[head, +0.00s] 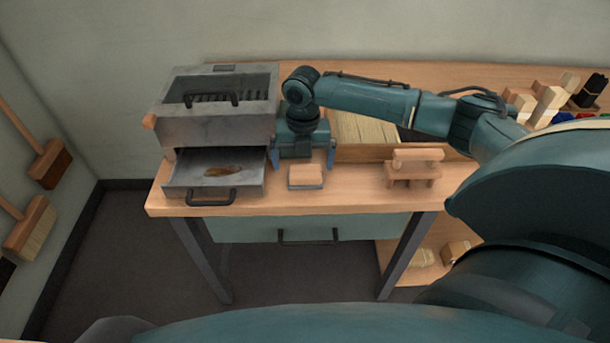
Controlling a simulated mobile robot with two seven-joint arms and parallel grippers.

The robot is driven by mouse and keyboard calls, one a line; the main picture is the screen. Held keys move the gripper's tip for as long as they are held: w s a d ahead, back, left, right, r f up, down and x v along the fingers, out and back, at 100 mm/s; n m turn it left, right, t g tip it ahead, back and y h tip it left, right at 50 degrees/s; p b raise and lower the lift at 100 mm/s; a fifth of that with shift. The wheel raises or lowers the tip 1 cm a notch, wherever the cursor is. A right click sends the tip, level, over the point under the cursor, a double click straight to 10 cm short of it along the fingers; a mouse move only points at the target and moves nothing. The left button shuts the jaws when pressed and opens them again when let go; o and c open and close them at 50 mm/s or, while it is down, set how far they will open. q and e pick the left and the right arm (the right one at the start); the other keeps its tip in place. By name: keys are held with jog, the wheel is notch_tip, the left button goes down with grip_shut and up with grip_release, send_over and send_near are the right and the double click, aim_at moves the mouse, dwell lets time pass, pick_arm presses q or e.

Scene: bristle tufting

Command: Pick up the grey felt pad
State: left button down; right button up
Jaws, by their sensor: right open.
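My right gripper (302,161) is open, pointing down low over the workbench, with its two blue fingers spread apart. A small tan block (306,174) sits on the bench just in front of and between the fingers, apart from them as far as I can see. A thin grey layer (306,187) shows along its lower edge; it may be the grey felt pad, but I cannot tell for sure. The gripper body hides what lies directly beneath and behind it. My left gripper is not in view.
A small wooden stand (414,168) is to the right. Wooden blocks (540,100) crowd the far right. The bench front between block and stand is clear.

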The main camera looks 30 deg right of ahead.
aim_at(305, 171)
jog(key=f, duration=0.4)
jog(key=shift+d+f, duration=0.25)
jog(key=shift+d, duration=0.05)
jog(key=shift+c, duration=0.2)
jog(key=c, duration=1)
notch_tip(305, 171, up, 10)
jog(key=shift+r, duration=0.1)
jog(key=o, duration=0.5)
jog(key=c, duration=0.4)
